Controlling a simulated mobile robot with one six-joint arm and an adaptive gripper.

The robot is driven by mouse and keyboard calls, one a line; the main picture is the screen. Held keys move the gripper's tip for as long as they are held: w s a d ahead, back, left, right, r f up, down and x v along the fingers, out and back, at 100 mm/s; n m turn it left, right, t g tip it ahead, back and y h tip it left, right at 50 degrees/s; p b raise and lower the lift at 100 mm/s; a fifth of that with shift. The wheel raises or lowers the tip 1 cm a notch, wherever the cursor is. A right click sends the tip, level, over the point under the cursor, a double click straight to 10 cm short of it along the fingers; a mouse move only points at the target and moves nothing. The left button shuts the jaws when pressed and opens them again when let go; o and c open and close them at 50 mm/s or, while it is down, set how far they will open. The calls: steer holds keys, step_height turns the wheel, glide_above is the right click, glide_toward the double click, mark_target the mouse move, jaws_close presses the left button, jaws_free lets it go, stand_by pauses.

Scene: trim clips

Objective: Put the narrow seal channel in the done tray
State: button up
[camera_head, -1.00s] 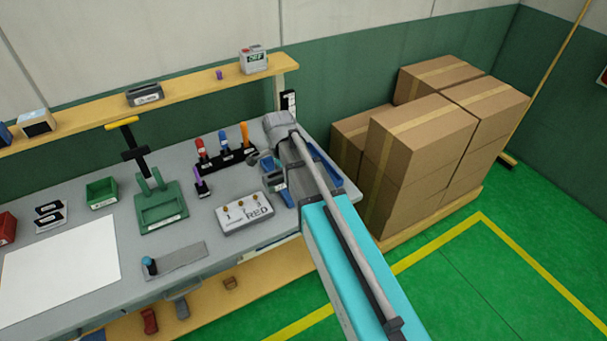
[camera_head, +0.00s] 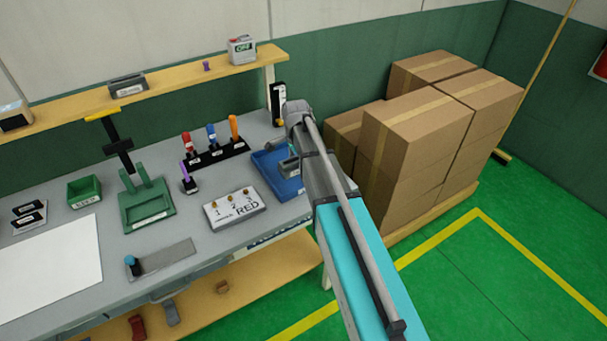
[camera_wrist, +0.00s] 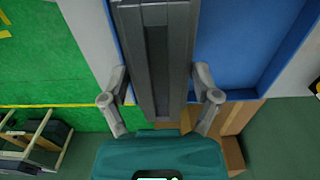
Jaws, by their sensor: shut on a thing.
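The narrow seal channel (camera_wrist: 157,60) is a long grey piece with a dark groove, running up the middle of the wrist view. My gripper (camera_wrist: 160,98) is shut on it, with one finger on each side. In the head view a grey end of the channel (camera_head: 288,168) shows beside my arm, which hides most of my gripper. A blue tray (camera_head: 265,160), seemingly the done tray, lies at the bench's right end. In the wrist view the channel overlaps the blue tray (camera_wrist: 235,45); I cannot tell whether they touch.
A white numbered block (camera_head: 234,209) and a black rack (camera_head: 215,155) of coloured-handled tools stand left of the tray. A green press fixture (camera_head: 147,205) is farther left. Cardboard boxes (camera_head: 415,130) are stacked right of the bench.

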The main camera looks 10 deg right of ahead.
steer(key=shift+w+d+f+b, duration=0.3)
steer(key=shift+d+f, duration=0.05)
steer(key=shift+f, duration=0.15)
steer(key=shift+w+d+f+b, duration=0.25)
steer(key=shift+d+f+b, duration=0.05)
steer(key=shift+f, duration=0.2)
steer(key=shift+f, duration=0.1)
steer(key=shift+w+d+f+b, duration=0.25)
steer(key=shift+f+b, duration=0.2)
steer(key=shift+b, duration=0.15)
step_height(320, 180, down, 3)
steer(key=b, duration=0.3)
steer(key=shift+f, duration=0.1)
steer(key=o, duration=1.1)
steer(key=shift+r, duration=0.2)
